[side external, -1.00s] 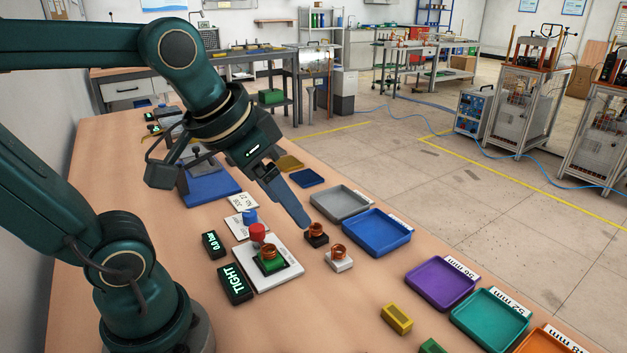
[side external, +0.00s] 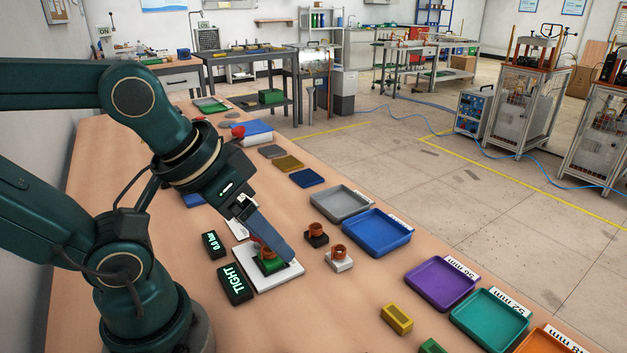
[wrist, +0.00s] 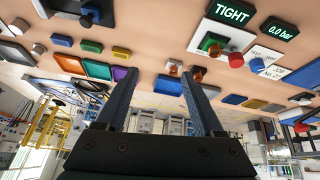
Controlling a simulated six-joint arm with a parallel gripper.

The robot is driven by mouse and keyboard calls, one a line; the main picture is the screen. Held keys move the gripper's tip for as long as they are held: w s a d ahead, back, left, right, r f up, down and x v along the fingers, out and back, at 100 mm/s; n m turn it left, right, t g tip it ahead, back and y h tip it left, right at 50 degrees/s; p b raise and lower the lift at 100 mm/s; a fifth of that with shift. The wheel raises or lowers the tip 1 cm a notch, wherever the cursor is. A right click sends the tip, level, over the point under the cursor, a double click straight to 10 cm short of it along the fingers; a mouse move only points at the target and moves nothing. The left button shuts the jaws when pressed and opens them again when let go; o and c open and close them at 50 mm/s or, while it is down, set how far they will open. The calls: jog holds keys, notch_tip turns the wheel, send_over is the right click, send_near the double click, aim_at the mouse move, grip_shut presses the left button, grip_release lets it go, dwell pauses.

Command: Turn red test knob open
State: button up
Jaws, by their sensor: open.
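The red knob (wrist: 236,60) stands on the white plate beside a green block with a copper coil (wrist: 214,48); in the wrist view it is right of my fingers. In the side view my gripper (side external: 284,256) largely covers the knob. The wrist view shows my two fingers (wrist: 157,75) spread apart with nothing between them. A black display (side external: 235,284) reads TIGHT, and a second one (side external: 212,244) reads 0.0 bar. A blue knob (wrist: 257,65) stands near the red one.
Two more copper coils stand near the plate, one on a dark base (side external: 317,239) and one on a white base (side external: 339,263). Blue (side external: 377,235), grey (side external: 340,205) and purple (side external: 442,283) trays line the right side. A yellow block (side external: 397,318) lies at the front.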

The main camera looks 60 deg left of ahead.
jog(key=w+a+r+n, duration=0.1)
jog(key=w+a+n, duration=0.15)
jog(key=n, duration=0.45)
jog(key=n+g, duration=0.4)
jog(key=n, duration=0.8)
send_over(270, 254)
jog(key=w+a, duration=0.2)
jog(key=a, duration=0.1)
notch_tip(270, 254, down, 4)
jog(key=a+f+n, duration=0.1)
jog(key=s+a+f+n+g, duration=0.1)
jog(key=a+f, duration=0.1)
jog(key=shift+s+a+f, duration=0.2)
jog(key=shift+f, duration=0.1)
jog(key=shift+s+a+f+n, duration=0.15)
jog(key=shift+f+n, duration=0.1)
jog(key=shift+n, duration=0.05)
jog(key=shift+f, duration=2.4)
jog(key=shift+c, duration=0.3)
